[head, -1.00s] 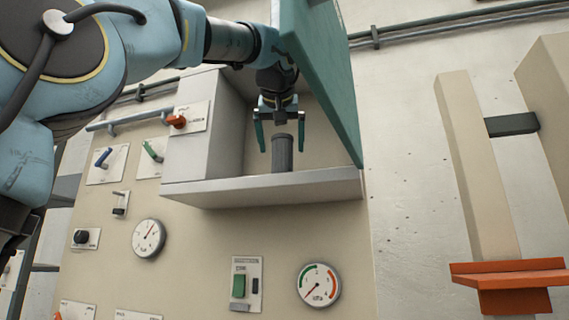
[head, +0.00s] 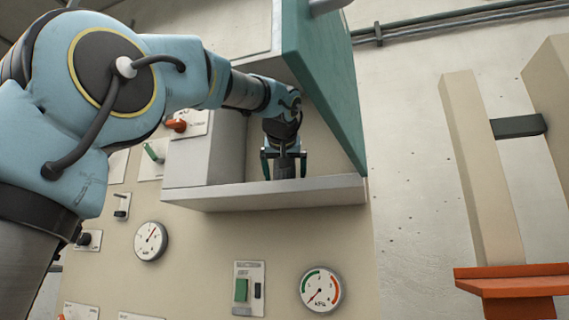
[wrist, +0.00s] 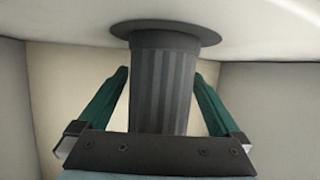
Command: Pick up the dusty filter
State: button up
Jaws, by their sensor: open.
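The dusty filter (head: 285,171) is a dark grey ribbed cylinder standing upright in an open-fronted compartment of the machine. In the head view my gripper and the compartment's front lip hide much of it. In the wrist view the filter (wrist: 165,82) sits between the two green fingers, with a wide round flange at one end. My gripper (head: 284,160) is open, with one finger on each side of the filter. In the wrist view the gripper (wrist: 165,95) shows a gap between each finger and the filter.
The compartment's front lip (head: 265,195) runs below the filter. A green door (head: 330,90) stands open at its right, and a grey box (head: 205,150) fills its left side. Gauges and switches sit below. An orange ledge (head: 510,280) is at the far right.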

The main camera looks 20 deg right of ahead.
jog(key=shift+c, duration=0.4)
jog(key=c, duration=1.5)
